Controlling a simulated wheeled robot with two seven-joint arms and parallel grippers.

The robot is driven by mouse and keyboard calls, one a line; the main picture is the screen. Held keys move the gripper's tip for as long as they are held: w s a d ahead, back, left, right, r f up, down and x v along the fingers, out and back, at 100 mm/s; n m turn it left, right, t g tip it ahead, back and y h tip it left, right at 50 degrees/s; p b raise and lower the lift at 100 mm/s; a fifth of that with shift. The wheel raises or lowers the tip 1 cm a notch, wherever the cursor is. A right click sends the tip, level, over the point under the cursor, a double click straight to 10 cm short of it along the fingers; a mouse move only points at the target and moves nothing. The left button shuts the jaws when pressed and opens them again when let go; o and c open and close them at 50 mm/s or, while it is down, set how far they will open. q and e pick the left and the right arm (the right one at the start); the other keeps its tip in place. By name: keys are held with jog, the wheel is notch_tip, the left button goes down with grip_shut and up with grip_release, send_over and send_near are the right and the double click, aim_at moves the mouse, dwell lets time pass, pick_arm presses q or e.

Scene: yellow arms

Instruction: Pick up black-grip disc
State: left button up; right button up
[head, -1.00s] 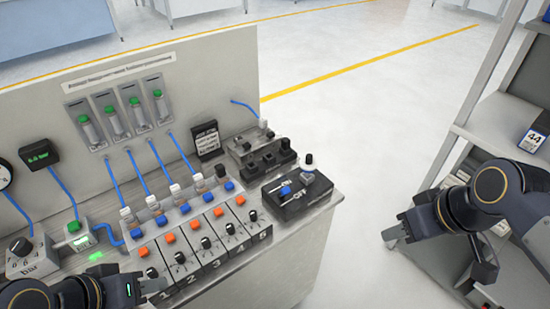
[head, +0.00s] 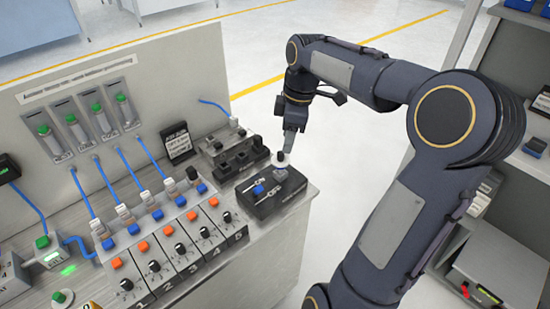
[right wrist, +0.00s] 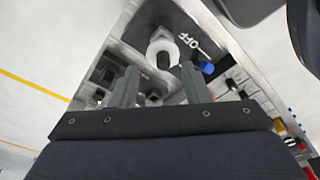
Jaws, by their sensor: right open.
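The black-grip disc (head: 282,163) is a small white disc with a dark grip on top. It stands at the back right corner of a black box (head: 262,205) with an OFF marking. In the right wrist view the disc (right wrist: 160,46) shows just beyond the fingertips, its dark grip towards me. My right gripper (head: 289,143) points down, just above the disc in the head view. In the right wrist view the two fingers (right wrist: 160,75) are apart with nothing clearly held between them. Whether they touch the grip is hard to tell. My left gripper is out of view.
Left of the black box is a row of valve modules (head: 180,245) with orange buttons and black knobs. A dark switch block (head: 235,155) stands behind it. A green-grip disc (head: 62,298) lies at the lower left. Shelves (head: 510,205) stand at the right.

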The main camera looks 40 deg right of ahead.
aim_at(281, 153)
jog(key=f, duration=0.1)
jog(key=a+f, duration=0.1)
jog(key=f, duration=0.1)
jog(key=shift+w+a+f, duration=0.2)
jog(key=shift+w+f, duration=0.1)
jog(key=shift+f, duration=0.5)
grip_shut()
jog(key=shift+r, duration=0.1)
